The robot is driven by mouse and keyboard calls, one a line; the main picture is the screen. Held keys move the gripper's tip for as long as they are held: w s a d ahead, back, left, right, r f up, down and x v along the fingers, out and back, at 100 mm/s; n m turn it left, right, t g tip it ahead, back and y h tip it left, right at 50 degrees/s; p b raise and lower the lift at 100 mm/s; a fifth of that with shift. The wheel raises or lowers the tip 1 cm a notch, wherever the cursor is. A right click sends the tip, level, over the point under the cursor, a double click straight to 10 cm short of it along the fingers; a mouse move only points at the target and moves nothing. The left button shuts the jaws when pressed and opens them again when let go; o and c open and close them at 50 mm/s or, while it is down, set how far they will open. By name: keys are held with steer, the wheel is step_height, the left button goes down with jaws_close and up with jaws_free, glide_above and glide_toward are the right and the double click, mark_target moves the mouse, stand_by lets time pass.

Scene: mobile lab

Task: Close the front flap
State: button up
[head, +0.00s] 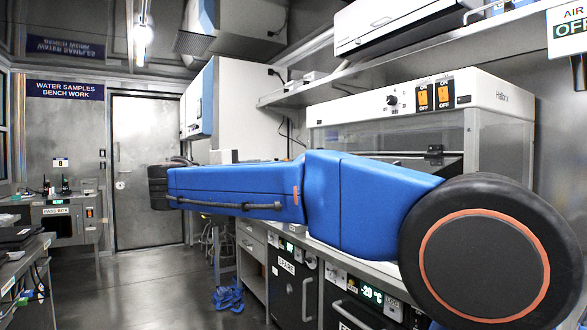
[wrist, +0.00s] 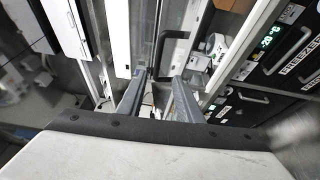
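A white bench cabinet (head: 420,97) with orange switches and clear panels stands on the right in the head view. Its clear front panel (head: 385,138) shows above my blue arm, which hides the lower part, so I cannot tell how far the flap is open. In the wrist view, a black bar-shaped handle (wrist: 186,38) lies beyond the fingertips, beside long clear or white panels. I cannot tell for sure that it belongs to the flap. My gripper (wrist: 159,76) has its two grey fingers apart with nothing held between them. In the head view the fingers are not visible.
Black-fronted freezer units (head: 365,303) with handles stand under the bench, also seen in the wrist view (wrist: 268,72). A shelf (head: 330,78) with a white device hangs above. The central floor (head: 130,285) is clear.

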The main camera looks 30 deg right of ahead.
steer(key=x, duration=1.7)
steer(key=shift+d+r, duration=0.15)
steer(key=shift+r, duration=0.15)
jaws_close()
